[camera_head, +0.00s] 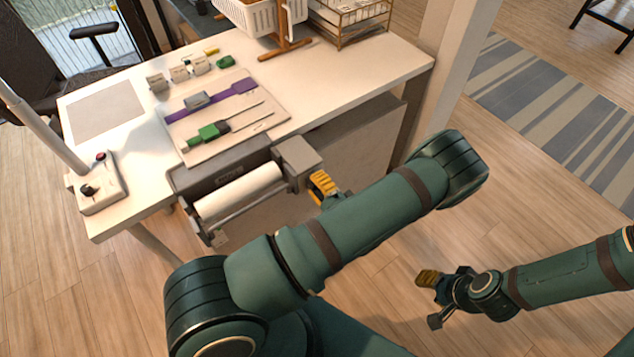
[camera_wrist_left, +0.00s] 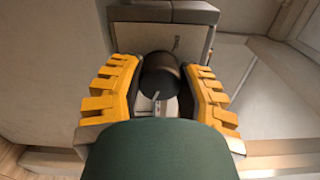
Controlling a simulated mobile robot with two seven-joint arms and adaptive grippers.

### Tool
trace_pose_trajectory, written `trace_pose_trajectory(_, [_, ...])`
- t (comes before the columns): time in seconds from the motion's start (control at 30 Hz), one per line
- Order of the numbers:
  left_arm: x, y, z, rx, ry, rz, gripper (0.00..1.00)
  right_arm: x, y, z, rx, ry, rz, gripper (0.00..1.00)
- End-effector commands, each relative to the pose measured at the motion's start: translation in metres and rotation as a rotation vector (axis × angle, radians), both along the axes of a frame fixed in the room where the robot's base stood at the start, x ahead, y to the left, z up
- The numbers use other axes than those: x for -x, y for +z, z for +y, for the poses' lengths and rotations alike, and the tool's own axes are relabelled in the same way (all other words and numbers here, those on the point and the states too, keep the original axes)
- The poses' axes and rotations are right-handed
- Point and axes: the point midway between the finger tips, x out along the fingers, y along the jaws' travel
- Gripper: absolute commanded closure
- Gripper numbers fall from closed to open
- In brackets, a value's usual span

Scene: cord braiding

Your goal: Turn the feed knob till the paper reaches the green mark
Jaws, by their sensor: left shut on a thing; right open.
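The paper feeder (camera_head: 225,172) hangs at the table's front edge, with a white paper roll (camera_head: 238,190) across it and a grey box (camera_head: 298,160) at its right end. My left gripper (camera_head: 323,187) is beside this box, its yellow fingers partly hidden by my arm. In the left wrist view, the dark round feed knob (camera_wrist_left: 160,75) sits between the fingers of the left gripper (camera_wrist_left: 160,66), which are shut on it. I cannot make out the green mark or the paper's leading edge. My right gripper (camera_head: 430,279) is open and empty above the floor at lower right.
The white table (camera_head: 350,70) holds a board (camera_head: 255,130) with a purple strip and a green-handled tool, several small blocks, a white basket (camera_head: 262,17) and a wire rack (camera_head: 350,20). A control box (camera_head: 98,187) stands at the left corner.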

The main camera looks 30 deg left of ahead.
Motion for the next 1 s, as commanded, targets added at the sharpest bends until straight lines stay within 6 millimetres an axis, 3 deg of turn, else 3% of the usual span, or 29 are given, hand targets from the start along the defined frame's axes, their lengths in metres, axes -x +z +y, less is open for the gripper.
trace_pose_trajectory(1.0, [0.0000,0.0017,0.0015,-0.367,0.005,0.878,1.00,0.0021,0.0103,0.0002,-0.001,0.001,0.005,0.58])
